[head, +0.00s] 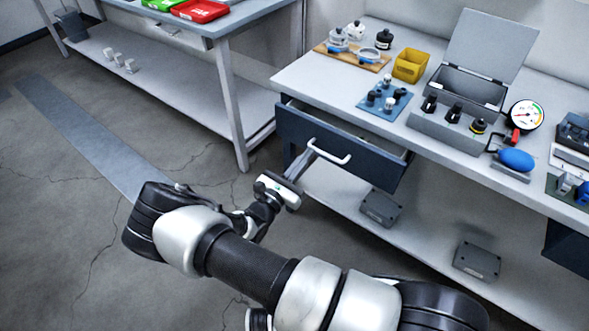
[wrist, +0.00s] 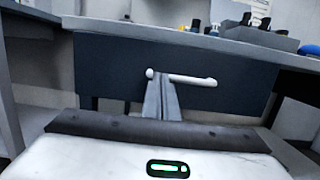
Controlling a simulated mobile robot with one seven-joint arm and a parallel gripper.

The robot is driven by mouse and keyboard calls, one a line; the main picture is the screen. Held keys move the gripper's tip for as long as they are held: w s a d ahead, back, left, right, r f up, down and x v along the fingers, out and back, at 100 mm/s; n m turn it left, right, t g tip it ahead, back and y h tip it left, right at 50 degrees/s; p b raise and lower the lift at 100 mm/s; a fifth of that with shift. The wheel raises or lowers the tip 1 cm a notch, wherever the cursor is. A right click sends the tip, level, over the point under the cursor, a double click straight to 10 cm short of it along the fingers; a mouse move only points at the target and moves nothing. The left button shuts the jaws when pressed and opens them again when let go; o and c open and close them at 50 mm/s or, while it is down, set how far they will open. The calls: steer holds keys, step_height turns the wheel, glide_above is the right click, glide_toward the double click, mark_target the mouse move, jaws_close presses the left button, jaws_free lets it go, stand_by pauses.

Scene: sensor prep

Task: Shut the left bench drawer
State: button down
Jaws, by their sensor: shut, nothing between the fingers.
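The left bench drawer (head: 290,130) has a dark blue front with a white bar handle (head: 335,156). It stands partly open, with a strip of its inside showing below the bench top. In the wrist view the drawer front (wrist: 110,72) faces me squarely, and its handle (wrist: 195,81) runs across the middle. My gripper (head: 312,146) is shut and empty. Its fingertips (wrist: 160,76) are at the left part of the handle, close to the drawer front. I cannot tell whether they touch it.
The bench top (head: 330,87) carries a yellow bin (head: 410,65), a blue mat (head: 372,107) with small parts, an open grey case (head: 470,88) and a gauge (head: 525,115). Grey boxes (head: 380,208) sit on the lower shelf. Another table (head: 262,15) stands at left. The floor between is clear.

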mark_target(320, 142)
steer(key=x, duration=0.4)
steer(key=f+x, duration=0.1)
steer(key=x, duration=0.1)
steer(key=shift+d+f, duration=0.1)
steer(key=shift+w+d, duration=0.15)
steer(key=shift+w, duration=0.05)
steer(key=shift+r, duration=0.2)
